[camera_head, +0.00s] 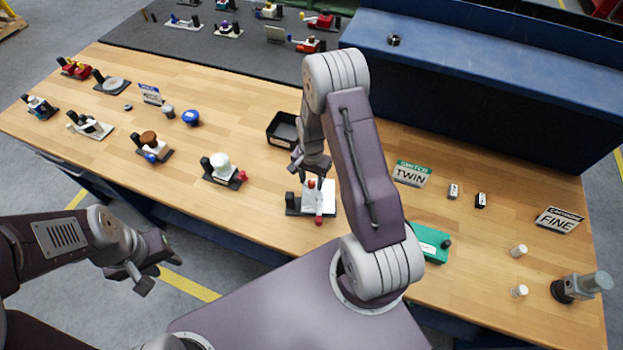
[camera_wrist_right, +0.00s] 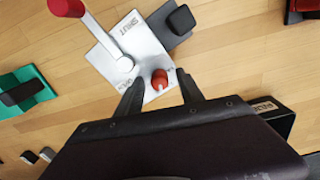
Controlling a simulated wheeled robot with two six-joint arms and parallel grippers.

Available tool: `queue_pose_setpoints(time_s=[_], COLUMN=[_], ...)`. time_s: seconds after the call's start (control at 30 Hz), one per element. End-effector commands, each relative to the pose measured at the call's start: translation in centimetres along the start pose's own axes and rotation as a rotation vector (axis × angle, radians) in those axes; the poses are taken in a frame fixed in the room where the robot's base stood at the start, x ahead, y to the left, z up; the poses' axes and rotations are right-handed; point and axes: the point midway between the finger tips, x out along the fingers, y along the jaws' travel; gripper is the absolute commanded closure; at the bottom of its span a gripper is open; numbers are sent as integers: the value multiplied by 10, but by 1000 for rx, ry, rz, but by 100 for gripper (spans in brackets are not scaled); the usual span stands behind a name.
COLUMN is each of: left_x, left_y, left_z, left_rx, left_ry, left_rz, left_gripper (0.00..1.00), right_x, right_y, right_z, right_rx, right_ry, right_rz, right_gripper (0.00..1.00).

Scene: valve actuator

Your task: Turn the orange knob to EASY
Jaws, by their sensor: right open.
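The orange-red knob (camera_wrist_right: 160,79) sits on a white plate (camera_wrist_right: 140,45) in the right wrist view. My right gripper (camera_wrist_right: 159,88) is open, with one finger on each side of the knob; I cannot tell if either touches it. The plate carries the word SHUT and a pale lever (camera_wrist_right: 105,42) with a red end. No EASY marking is readable. In the head view my right gripper (camera_head: 309,180) is over the plate (camera_head: 322,194), and the knob is hard to make out. My left gripper (camera_head: 150,273) is off the table's front edge, away from the plate, its jaws unclear.
A black open bin (camera_head: 283,130) stands just behind the plate. A white-knobbed device (camera_head: 222,170) is to its left and a green device (camera_head: 428,242) to its right. Several other devices and signs stand on the wooden table (camera_head: 250,100). Bare wood lies between them.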

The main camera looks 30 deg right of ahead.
Motion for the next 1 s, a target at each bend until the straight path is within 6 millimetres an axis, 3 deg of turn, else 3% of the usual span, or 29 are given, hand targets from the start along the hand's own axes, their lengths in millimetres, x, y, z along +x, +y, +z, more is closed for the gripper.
queue_pose_setpoints(time_s=[0.03,0.17,0.57,1.0], left_x=[0,0,2,8], left_y=[0,0,0,0], left_z=[0,0,0,1], left_rx=[0,0,0,0], left_ry=[0,0,0,0], left_rz=[0,0,0,0], left_gripper=[64,64,64,64], right_x=[0,0,0,0], right_y=[0,0,0,0], right_z=[0,0,0,0], right_rx=[0,0,-54,-407], right_ry=[0,0,0,1], right_rz=[0,0,0,-1], right_gripper=[63,100,100,100])
